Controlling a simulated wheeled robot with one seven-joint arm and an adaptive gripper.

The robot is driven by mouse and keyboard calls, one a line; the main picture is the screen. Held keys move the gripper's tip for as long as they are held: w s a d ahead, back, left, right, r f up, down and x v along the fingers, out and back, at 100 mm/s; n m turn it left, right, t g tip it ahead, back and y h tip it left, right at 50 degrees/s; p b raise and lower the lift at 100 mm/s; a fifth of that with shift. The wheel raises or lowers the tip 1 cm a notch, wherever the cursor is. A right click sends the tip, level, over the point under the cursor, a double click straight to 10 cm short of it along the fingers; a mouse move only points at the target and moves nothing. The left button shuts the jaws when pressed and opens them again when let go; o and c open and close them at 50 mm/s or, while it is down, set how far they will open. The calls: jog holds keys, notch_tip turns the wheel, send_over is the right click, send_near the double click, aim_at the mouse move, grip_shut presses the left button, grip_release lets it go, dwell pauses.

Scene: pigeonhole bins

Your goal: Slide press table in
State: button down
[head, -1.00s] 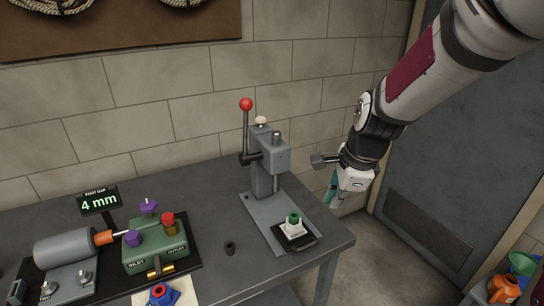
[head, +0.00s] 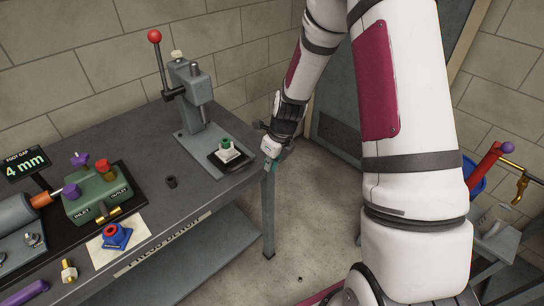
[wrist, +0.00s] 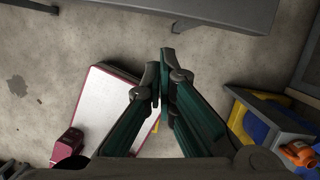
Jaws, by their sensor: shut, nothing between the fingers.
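The press (head: 190,90) is grey with a red-knobbed lever, standing on a grey base plate at the bench's right end. Its press table (head: 214,164) is a black sliding plate at the front of that base, out in front of the ram column. A white block (head: 231,156) with a green piece (head: 226,143) on top sits on it. My gripper (head: 282,160) is shut and empty, just right of the press table and beyond the bench edge, apart from it. In the wrist view its teal fingers (wrist: 161,75) point at the floor; the press table is not seen there.
A small dark cylinder (head: 171,182) lies on the bench left of the press. A green valve block (head: 98,195) and a blue-and-red part (head: 115,236) are farther left. Open floor (head: 300,230) lies right of the bench. A blue-and-yellow bin (wrist: 262,120) shows in the wrist view.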

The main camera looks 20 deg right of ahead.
aim_at(235, 147)
jog(key=shift+w+a+f+p, duration=0.15)
jog(key=shift+w+a+f, duration=0.3)
jog(key=shift+w, duration=0.3)
jog(key=shift+w+a+f+p, duration=0.1)
jog(key=shift+w+a+f, duration=0.2)
jog(key=shift+w+f, duration=0.3)
jog(key=shift+w+a+f+p, duration=0.15)
jog(key=shift+w+a+f, duration=0.25)
jog(key=shift+w, duration=0.45)
jog(key=w+a+b, duration=0.1)
jog(key=w+b, duration=0.1)
jog(key=w, duration=0.2)
jog(key=w+a+b, duration=0.1)
jog(key=w+b, duration=0.2)
jog(key=w, duration=0.1)
jog(key=w+a+b, duration=0.1)
jog(key=w+b, duration=0.2)
jog(key=w, duration=0.1)
jog(key=shift+a, duration=0.4)
jog(key=shift+s+r, duration=0.1)
jog(key=shift+s, duration=0.05)
jog(key=shift+d, duration=0.1)
